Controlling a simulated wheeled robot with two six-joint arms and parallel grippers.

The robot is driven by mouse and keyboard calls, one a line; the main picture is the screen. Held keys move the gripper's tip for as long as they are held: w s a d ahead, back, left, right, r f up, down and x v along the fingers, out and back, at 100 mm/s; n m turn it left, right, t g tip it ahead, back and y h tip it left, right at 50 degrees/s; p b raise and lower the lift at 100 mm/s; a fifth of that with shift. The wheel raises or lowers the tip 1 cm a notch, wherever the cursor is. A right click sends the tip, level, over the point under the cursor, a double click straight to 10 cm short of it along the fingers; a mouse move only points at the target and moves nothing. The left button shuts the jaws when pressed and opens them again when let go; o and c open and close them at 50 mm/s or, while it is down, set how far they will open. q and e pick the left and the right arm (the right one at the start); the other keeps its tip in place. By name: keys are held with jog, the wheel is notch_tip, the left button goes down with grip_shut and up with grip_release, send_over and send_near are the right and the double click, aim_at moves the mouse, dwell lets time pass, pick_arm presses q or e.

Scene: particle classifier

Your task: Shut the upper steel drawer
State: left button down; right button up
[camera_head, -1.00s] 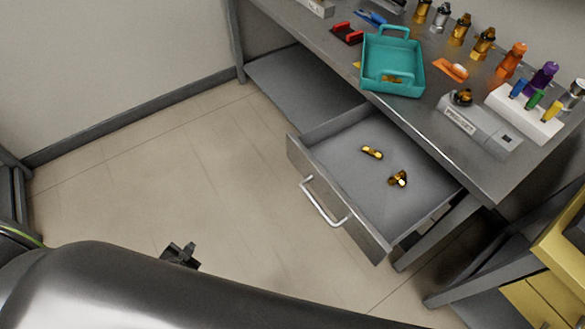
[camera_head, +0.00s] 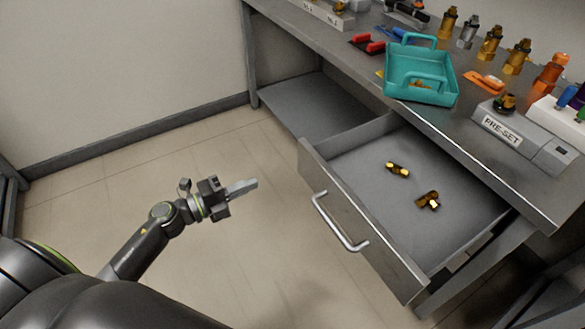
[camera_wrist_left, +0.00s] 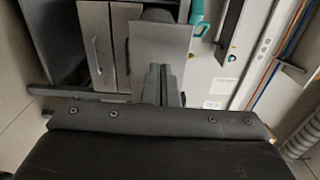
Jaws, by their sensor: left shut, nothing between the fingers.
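The upper steel drawer (camera_head: 352,223) is pulled out from under the steel workbench in the head view. Its bar handle (camera_head: 338,222) is on the front face. Two brass fittings (camera_head: 397,169) (camera_head: 428,200) lie on the drawer floor. My left gripper (camera_head: 248,187) is shut and empty, to the left of the drawer front and apart from it, with its fingers pointing right toward it. In the left wrist view, the gripper's fingers (camera_wrist_left: 160,84) show at the centre with grey furniture beyond. My right gripper is not in view.
The workbench top (camera_head: 455,138) carries a teal tray (camera_head: 420,98), a grey PRE-SET box (camera_head: 510,133) and several metal fittings along the back. An open lower shelf (camera_head: 312,108) lies left of the drawer. The floor (camera_head: 130,190) in front is clear.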

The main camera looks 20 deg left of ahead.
aim_at(302, 162)
pick_arm(q)
jog(key=x, duration=1.1)
jog(key=shift+w+d+p, duration=0.1)
jog(key=shift+p, duration=0.25)
jog(key=shift+w+d, duration=0.35)
jog(key=shift+w, duration=0.1)
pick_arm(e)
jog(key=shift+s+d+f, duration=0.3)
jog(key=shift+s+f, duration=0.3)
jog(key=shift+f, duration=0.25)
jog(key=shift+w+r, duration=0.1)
